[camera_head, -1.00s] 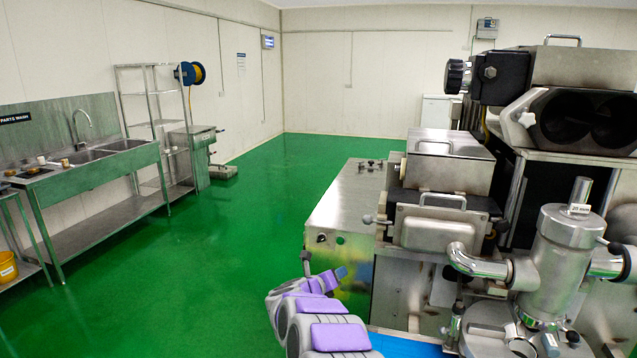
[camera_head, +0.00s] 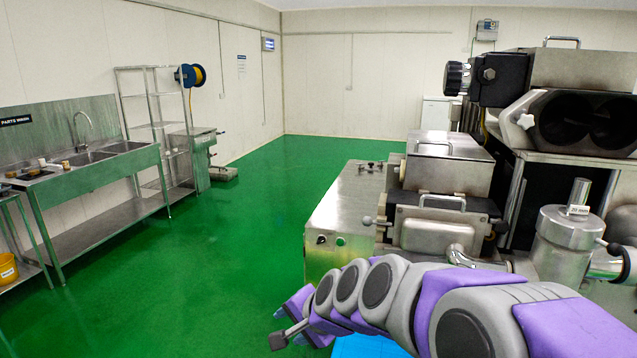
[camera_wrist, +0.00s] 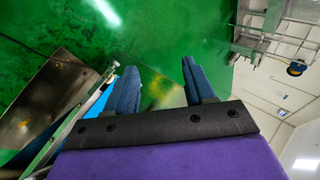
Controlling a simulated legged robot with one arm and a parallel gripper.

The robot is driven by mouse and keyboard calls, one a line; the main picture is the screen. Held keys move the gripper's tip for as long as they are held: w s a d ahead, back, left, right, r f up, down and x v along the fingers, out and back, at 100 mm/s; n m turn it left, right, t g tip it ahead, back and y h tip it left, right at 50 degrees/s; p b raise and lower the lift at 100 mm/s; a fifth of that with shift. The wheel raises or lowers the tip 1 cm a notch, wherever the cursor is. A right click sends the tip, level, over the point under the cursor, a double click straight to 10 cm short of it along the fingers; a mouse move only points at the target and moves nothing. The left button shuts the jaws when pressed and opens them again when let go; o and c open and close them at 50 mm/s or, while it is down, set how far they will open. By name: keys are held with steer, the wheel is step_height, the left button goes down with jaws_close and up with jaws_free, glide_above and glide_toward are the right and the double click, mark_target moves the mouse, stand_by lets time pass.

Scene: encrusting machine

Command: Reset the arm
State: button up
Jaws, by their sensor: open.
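My arm, grey with purple covers, reaches in from the lower right of the head view. My gripper (camera_head: 290,335) is at its far end, low in the picture, over the green floor and left of the machine. In the wrist view my gripper (camera_wrist: 162,88) shows two blue fingers standing apart with nothing between them. Green floor lies beyond them. The steel encrusting machine (camera_head: 350,215) stands behind my arm, and my arm hides part of its lower front.
A blue surface (camera_head: 365,346) lies under my arm. A steel cylinder (camera_head: 565,245) stands close on the right. A sink bench (camera_head: 95,175) and a wire shelf (camera_head: 150,125) stand along the left wall. The green floor (camera_head: 230,230) between is clear.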

steer(key=s+d+f+n+g+h, duration=0.2)
steer(key=s+d, duration=0.4)
steer(key=s, duration=0.5)
steer(key=s+d+f+n+g+h, duration=0.2)
steer(key=s+d, duration=0.4)
steer(key=s, duration=0.5)
steer(key=s+d+f+n+g+h, duration=0.1)
steer(key=s+d+f+n+g, duration=0.1)
steer(key=s+d, duration=0.5)
steer(key=s+n+g, duration=0.1)
steer(key=s, duration=0.3)
steer(key=shift+f+n+g+h, duration=0.3)
steer(key=shift+f+g+h, duration=0.05)
steer(key=shift+g+h, duration=0.05)
steer(key=shift+s+a, duration=0.1)
